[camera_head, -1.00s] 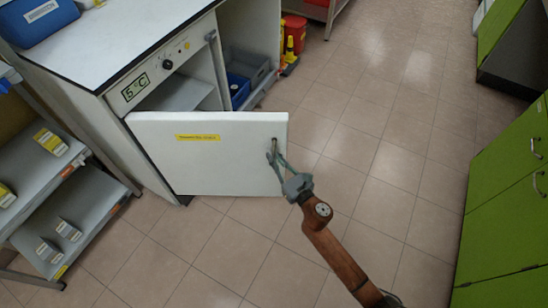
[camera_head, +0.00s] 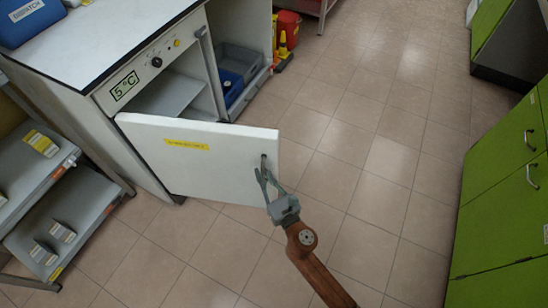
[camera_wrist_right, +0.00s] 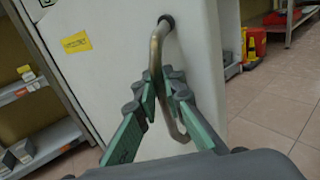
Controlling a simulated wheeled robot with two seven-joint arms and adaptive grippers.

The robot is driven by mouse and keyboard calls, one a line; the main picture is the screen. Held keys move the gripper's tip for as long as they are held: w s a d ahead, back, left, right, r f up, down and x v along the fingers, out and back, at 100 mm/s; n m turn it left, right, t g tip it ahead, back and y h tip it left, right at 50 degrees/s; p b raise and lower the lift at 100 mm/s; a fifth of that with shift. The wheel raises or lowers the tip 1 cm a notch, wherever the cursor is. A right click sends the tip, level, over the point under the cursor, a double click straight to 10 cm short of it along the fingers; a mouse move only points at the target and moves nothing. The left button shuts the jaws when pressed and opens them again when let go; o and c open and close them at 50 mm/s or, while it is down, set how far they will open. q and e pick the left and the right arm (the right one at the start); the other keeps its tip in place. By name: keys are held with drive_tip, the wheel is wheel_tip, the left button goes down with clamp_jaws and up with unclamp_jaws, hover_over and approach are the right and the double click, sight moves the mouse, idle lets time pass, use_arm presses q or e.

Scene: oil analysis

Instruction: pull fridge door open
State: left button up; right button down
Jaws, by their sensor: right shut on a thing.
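The fridge door (camera_head: 200,160) is a white panel with a yellow label, swung well open from a white cabinet with a "5 °C" display (camera_head: 125,86). The fridge interior (camera_head: 168,95) shows a shelf behind the door's top edge. The metal door handle (camera_wrist_right: 157,50) is a bent bar near the door's free edge; it also shows in the head view (camera_head: 263,163). My right gripper (camera_head: 264,180) is shut on the handle, its fingers on both sides of the bar in the right wrist view (camera_wrist_right: 163,92). My left gripper is not in view.
A grey shelf rack (camera_head: 75,205) with small boxes stands left of the door. Green cabinets (camera_head: 500,200) stand at the right. An open compartment (camera_head: 240,60) with crates adjoins the fridge. Tiled floor (camera_head: 370,180) is clear between.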

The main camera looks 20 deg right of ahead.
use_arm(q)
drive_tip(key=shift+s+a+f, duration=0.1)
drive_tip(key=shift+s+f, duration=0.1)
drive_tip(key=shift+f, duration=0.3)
use_arm(e)
drive_tip(key=s+a, duration=0.4)
drive_tip(key=s, duration=0.1)
drive_tip(key=shift+a, duration=0.25)
drive_tip(key=shift+s, duration=0.1)
drive_tip(key=c, duration=2.3)
unclamp_jaws()
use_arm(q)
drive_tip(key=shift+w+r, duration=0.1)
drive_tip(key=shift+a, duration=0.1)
use_arm(e)
drive_tip(key=shift+s+d, duration=0.1)
drive_tip(key=s+d, duration=0.1)
drive_tip(key=s, duration=1)
drive_tip(key=shift+s+d, duration=0.15)
drive_tip(key=shift+s, duration=0.2)
